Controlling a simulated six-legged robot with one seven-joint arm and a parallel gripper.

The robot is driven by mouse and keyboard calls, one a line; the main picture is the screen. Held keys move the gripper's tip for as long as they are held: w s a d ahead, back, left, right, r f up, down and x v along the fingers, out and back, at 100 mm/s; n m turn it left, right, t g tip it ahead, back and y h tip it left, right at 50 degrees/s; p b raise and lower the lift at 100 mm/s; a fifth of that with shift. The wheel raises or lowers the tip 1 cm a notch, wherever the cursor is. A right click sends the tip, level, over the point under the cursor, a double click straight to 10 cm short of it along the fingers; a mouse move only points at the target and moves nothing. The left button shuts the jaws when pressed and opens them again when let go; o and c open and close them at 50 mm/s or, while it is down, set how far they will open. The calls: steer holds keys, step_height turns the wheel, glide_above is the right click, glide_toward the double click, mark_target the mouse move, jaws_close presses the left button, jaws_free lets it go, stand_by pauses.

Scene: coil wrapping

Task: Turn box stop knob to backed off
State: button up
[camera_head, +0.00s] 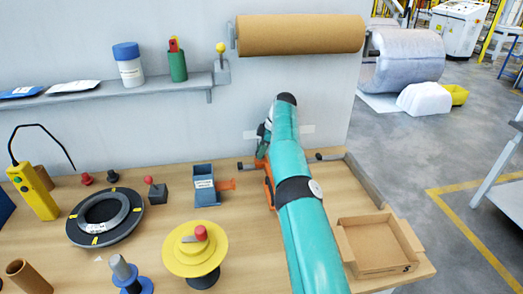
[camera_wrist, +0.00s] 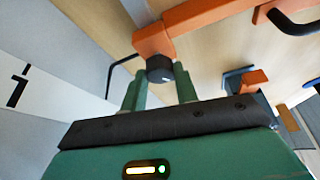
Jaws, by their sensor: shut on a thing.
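The box stop knob (camera_wrist: 159,69) is a small black knob with a white mark on its face, on an orange bracket (camera_wrist: 153,39) in the wrist view. My gripper (camera_wrist: 157,77) has its two green fingers on either side of the knob, shut on it. The exact finger contact is partly hidden by the knob. In the head view, my teal arm reaches toward the wall and covers the knob. Part of the orange bracket (camera_head: 268,187) shows beside the arm, and the gripper's end is only partly visible there.
A blue-grey holder (camera_head: 205,187) with an orange part stands left of the arm. A yellow spool (camera_head: 183,258) with a red handle is nearer. An open cardboard box (camera_head: 352,270) lies to the right. A brown roll (camera_head: 300,35) hangs above. A black bent rod (camera_wrist: 295,24) shows at upper right.

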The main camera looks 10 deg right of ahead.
steer(key=o, duration=1)
steer(key=shift+f, duration=0.15)
steer(key=shift+d+r, duration=0.25)
steer(key=shift+r, duration=0.4)
steer(key=shift+v, duration=1.05)
steer(key=d, duration=0.4)
steer(key=s+d, duration=0.1)
steer(key=d, duration=0.2)
steer(key=s+d, duration=0.1)
steer(key=d, duration=0.3)
steer(key=shift+s+d+f, duration=0.15)
steer(key=shift+s+d, duration=0.05)
steer(key=shift+d, duration=0.1)
